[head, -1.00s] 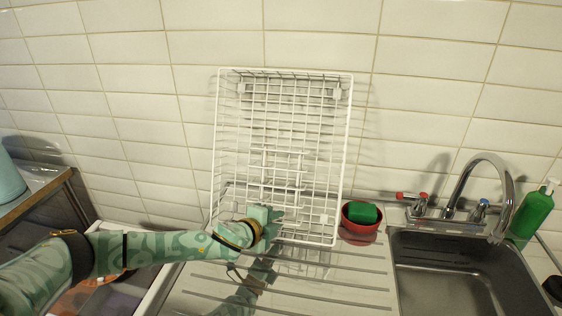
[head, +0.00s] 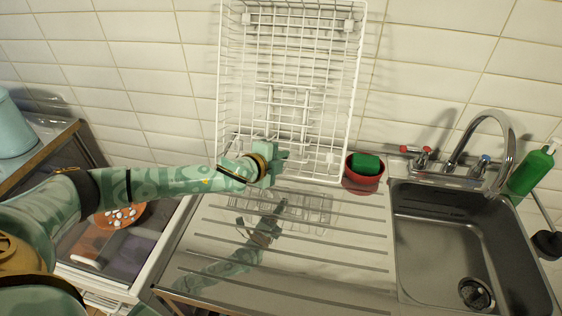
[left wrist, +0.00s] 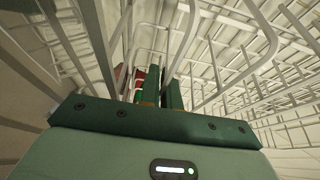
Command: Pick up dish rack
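The dish rack (head: 290,70) is a white wire basket standing on end on the metal drainboard, leaning back against the tiled wall. My left gripper (head: 280,163) is at its lower front, among or just before the lower wires. In the left wrist view, white wires of the rack (left wrist: 215,50) surround the green fingers (left wrist: 140,75). The fingers look spread, with a gap between them; I cannot tell whether a wire lies in it. My right gripper is not in view.
A red bowl (head: 362,182) with a green sponge (head: 366,163) stands close right of the rack. Further right are the sink (head: 450,240), tap (head: 477,125) and green bottle (head: 531,170). The drainboard (head: 300,265) is clear in front. An open drawer (head: 120,235) lies below left.

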